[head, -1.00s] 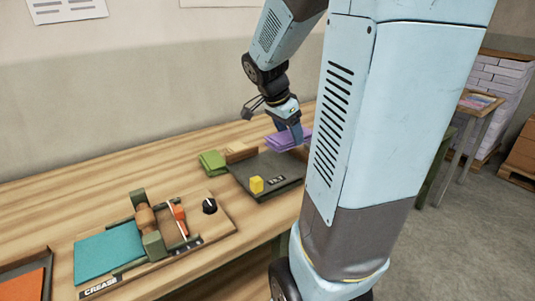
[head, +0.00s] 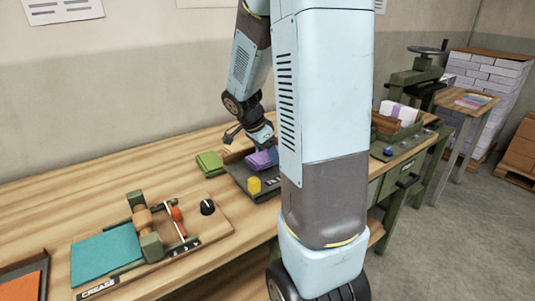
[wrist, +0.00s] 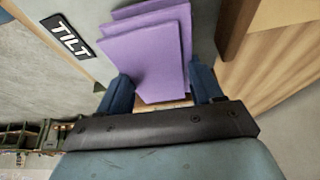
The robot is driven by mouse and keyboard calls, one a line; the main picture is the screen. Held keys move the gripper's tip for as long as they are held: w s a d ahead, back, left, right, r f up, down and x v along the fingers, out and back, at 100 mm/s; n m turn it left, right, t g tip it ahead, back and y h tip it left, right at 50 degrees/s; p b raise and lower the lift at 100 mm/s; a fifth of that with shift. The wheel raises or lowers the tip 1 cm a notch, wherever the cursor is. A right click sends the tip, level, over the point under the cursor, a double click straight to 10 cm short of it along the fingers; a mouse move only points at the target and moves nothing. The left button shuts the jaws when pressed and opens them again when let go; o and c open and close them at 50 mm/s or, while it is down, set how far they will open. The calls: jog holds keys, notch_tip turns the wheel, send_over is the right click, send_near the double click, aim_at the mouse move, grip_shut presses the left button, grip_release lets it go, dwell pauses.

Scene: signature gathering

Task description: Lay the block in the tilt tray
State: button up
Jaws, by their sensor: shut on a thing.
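A stack of purple folded sheets, the block (head: 262,159), is held in my gripper (head: 263,146). In the wrist view the purple block (wrist: 150,45) sits between the two blue fingers, its layers slightly fanned. The dark grey tilt tray (head: 238,175) lies under it on the bench. Its TILT label (wrist: 69,38) shows in the wrist view, left of the block. The block is over the tray; whether it touches the tray floor I cannot tell. My arm hides the tray's right part in the head view.
A creasing board (head: 150,240) with a teal sheet (head: 106,255) is at front left. A green press (head: 415,80) stands behind my arm, right.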

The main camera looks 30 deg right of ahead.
jog(key=shift+f, duration=0.35)
jog(key=o, duration=1.1)
jog(key=shift+o, duration=0.2)
jog(key=v, duration=1.1)
jog(key=s+a+r+n+t+y, duration=0.2)
jog(key=s+a+r+n, duration=0.1)
jog(key=s+a+n, duration=0.3)
jog(key=s+a+r+n+t+y, duration=0.2)
jog(key=s+a+n, duration=0.4)
jog(key=s+n, duration=0.5)
jog(key=shift+s+a+r+n+t+y, duration=0.35)
jog(key=shift+s+r+t, duration=0.3)
jog(key=shift+r, duration=0.6)
